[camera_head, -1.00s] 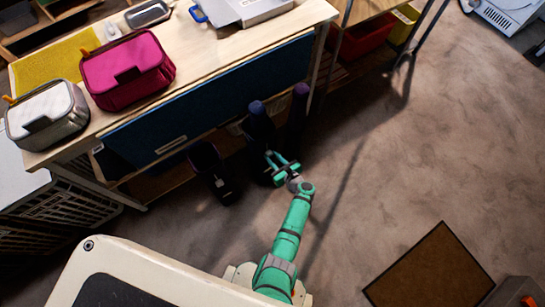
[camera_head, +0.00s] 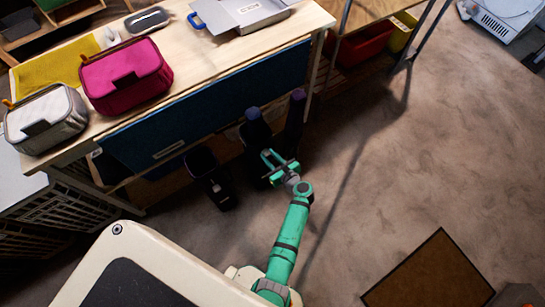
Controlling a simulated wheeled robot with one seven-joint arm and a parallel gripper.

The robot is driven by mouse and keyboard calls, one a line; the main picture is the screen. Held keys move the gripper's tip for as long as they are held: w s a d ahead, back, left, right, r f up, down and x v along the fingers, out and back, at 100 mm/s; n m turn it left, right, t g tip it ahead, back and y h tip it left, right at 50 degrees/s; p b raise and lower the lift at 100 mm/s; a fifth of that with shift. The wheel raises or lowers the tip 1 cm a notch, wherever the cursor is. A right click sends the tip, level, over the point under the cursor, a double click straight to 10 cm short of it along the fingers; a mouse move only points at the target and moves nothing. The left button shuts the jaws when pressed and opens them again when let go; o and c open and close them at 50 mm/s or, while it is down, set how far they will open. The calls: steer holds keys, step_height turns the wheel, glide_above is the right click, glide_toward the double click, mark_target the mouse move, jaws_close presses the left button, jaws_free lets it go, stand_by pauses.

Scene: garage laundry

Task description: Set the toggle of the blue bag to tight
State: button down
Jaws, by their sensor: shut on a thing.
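My gripper (camera_head: 270,164) is low beside the bench, at the front of a dark, tall thing with a blue-violet top (camera_head: 254,114). It is shut on a small dark part there, too small and dark to make out. No bag that is clearly blue shows, and I cannot tell whether this dark thing is the blue bag. No toggle can be made out. A magenta bag (camera_head: 125,76) and a grey-white bag (camera_head: 46,120) stand on the bench top, away from my gripper.
The wooden bench (camera_head: 226,60) has a blue front panel (camera_head: 210,103). Another dark upright thing (camera_head: 296,110) stands right of my gripper, and a dark open-topped one (camera_head: 208,180) stands left. A brown mat (camera_head: 430,277) lies at the lower right. The floor between is clear.

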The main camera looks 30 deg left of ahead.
steer(key=shift+w+r, duration=0.15)
steer(key=shift+r, duration=0.05)
steer(key=c, duration=1.4)
jaws_free()
steer(key=shift+d, duration=0.15)
steer(key=v, duration=1)
steer(key=shift+s, duration=0.25)
steer(key=shift+d, duration=0.1)
